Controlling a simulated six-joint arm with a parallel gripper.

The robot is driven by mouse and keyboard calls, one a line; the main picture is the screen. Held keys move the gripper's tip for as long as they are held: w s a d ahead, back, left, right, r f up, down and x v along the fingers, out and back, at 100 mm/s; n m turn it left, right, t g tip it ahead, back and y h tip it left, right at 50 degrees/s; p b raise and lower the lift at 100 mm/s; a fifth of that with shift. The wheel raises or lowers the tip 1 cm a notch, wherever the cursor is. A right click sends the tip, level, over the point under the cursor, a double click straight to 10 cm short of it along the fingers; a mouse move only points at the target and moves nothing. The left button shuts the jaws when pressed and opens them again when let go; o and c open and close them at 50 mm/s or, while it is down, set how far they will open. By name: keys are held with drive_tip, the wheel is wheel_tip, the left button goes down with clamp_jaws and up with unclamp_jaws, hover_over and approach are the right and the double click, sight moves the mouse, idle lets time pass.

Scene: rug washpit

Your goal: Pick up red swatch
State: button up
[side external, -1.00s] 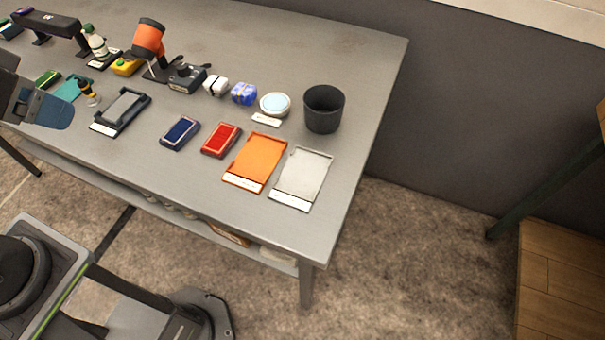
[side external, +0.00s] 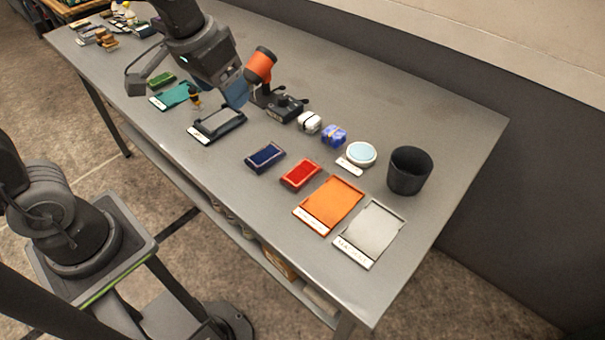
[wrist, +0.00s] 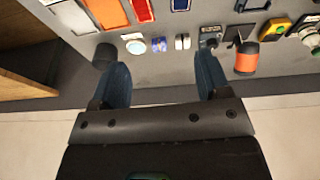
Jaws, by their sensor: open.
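The red swatch (side external: 300,175) lies flat on the grey table, between the dark blue swatch (side external: 265,157) and the orange tray (side external: 331,203). In the wrist view the red swatch (wrist: 143,10) is at the top edge, partly cut off. My gripper (side external: 240,92) is above the table's far half, to the left of the red swatch in the side view and apart from it. In the wrist view its blue fingers (wrist: 162,82) are spread wide with nothing between them.
A grey tray (side external: 369,234) lies beside the orange tray. A dark cup (side external: 408,171) stands at the right. A round white dish (side external: 361,154), a blue bundle (side external: 334,136) and a white bundle (side external: 308,123) lie behind the swatches. An orange-headed device (side external: 260,65) stands near my gripper.

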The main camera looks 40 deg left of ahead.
drive_tip(key=w+d+f+g, duration=0.2)
drive_tip(key=w+d+f, duration=0.2)
drive_tip(key=w+f, duration=0.3)
drive_tip(key=g, duration=0.1)
hover_over(302, 171)
drive_tip(key=f, duration=1.2)
drive_tip(key=shift+s+d+f, duration=0.2)
drive_tip(key=shift+s+f, duration=0.1)
drive_tip(key=shift+w+a+f, duration=0.1)
drive_tip(key=shift+w+f, duration=0.05)
drive_tip(key=shift+f, duration=1.2)
drive_tip(key=shift+w+a+f, duration=0.1)
drive_tip(key=shift+w+f, duration=0.05)
drive_tip(key=shift+f, duration=1.2)
drive_tip(key=c, duration=0.7)
drive_tip(key=shift+r, duration=0.1)
